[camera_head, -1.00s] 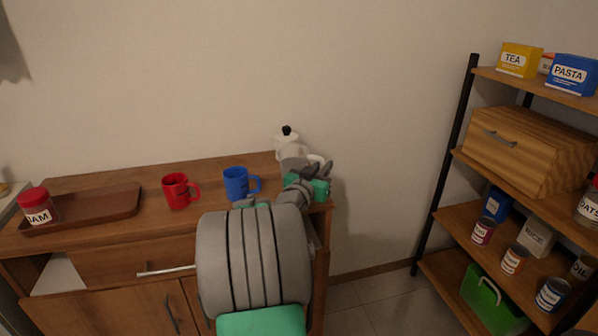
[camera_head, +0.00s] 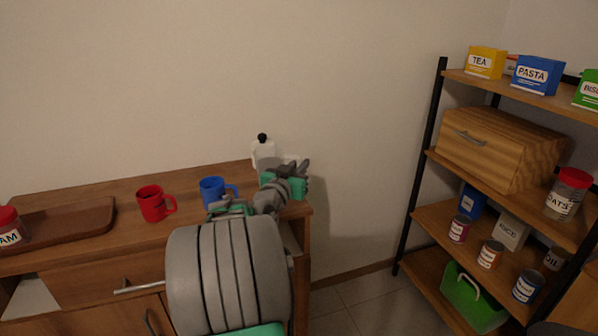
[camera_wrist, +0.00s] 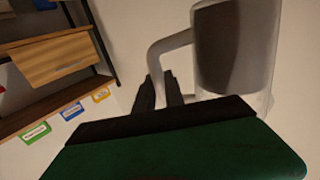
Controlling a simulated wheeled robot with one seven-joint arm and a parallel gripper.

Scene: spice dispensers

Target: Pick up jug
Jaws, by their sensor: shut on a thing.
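The jug (camera_head: 262,152) is pale with a black knob on top. It stands upright at the back right of the wooden cabinet in the head view, its lower part hidden by my arm. In the wrist view the jug (camera_wrist: 262,50) looks pale and partly see-through, with a dark area in its body and a handle on its left side. My gripper (camera_head: 300,172) is at the jug's right side. In the wrist view its dark fingers (camera_wrist: 160,92) are shut on the jug's handle. I cannot tell whether the base touches the cabinet top.
A blue mug (camera_head: 212,193) and a red mug (camera_head: 152,204) stand left of my arm on the cabinet (camera_head: 120,232). A brown tray (camera_head: 70,222) lies further left. A shelf rack (camera_head: 425,150) with boxes and cans stands right, with open floor between.

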